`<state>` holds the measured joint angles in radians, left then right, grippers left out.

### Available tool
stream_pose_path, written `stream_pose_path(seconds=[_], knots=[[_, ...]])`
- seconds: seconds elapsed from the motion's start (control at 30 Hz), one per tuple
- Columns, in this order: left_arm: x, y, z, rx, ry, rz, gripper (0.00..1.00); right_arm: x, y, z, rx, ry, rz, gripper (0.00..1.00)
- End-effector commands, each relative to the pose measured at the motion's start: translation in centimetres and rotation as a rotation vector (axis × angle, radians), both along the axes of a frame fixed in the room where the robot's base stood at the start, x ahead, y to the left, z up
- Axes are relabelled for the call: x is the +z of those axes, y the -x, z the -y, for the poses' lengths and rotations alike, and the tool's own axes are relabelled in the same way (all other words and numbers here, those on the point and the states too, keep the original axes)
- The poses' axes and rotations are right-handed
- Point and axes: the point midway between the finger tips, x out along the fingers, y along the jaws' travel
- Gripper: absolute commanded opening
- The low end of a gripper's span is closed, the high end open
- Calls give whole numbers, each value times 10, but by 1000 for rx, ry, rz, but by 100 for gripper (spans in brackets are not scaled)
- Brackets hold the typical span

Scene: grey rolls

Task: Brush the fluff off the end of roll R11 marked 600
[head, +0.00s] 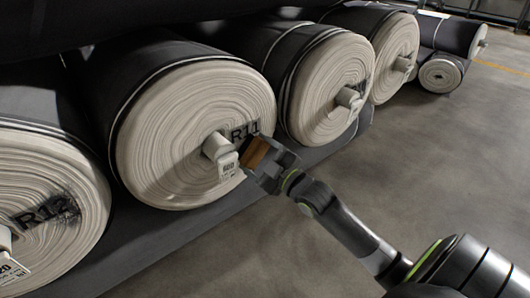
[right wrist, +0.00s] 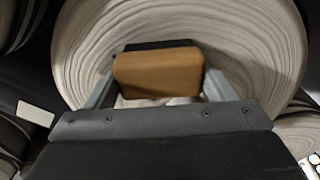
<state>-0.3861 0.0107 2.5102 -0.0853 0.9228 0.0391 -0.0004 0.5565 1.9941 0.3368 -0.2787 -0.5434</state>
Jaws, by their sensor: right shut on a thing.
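Roll R11 (head: 165,140) lies with its pale, ringed end facing me, a core stub (head: 216,146) at its middle. A white tag (head: 229,166), apparently reading 600, hangs by the stub. The black R11 mark (head: 245,131) is right of the stub; I cannot make out separate fluff. My right gripper (head: 268,160) is shut on a brown block-shaped brush (head: 256,152) in front of the end's right side; contact is unclear. In the right wrist view the brush (right wrist: 158,74) sits between the fingers, before the pale end (right wrist: 245,40). My left gripper is not in view.
Roll R12 (head: 40,180) is at the left, with a dark patch around its mark. Dark rolls lie above. Open concrete floor (head: 440,150) is at the right.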

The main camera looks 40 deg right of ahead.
Motion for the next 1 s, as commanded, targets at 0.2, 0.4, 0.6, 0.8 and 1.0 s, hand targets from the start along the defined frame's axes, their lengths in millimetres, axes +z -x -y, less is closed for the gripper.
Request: stream_pose_path(seconds=[0.2,0.4,0.6,0.8,1.0], knots=[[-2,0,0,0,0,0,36,1,1,-10,1,-2,3,59],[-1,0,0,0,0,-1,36,1,1,-10,1,-1,2,59],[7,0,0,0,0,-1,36,2,11,-8,0,0,-1,59],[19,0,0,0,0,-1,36,3,31,-7,0,-1,-2,59],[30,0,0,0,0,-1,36,2,51,-5,-1,-1,-2,59]])
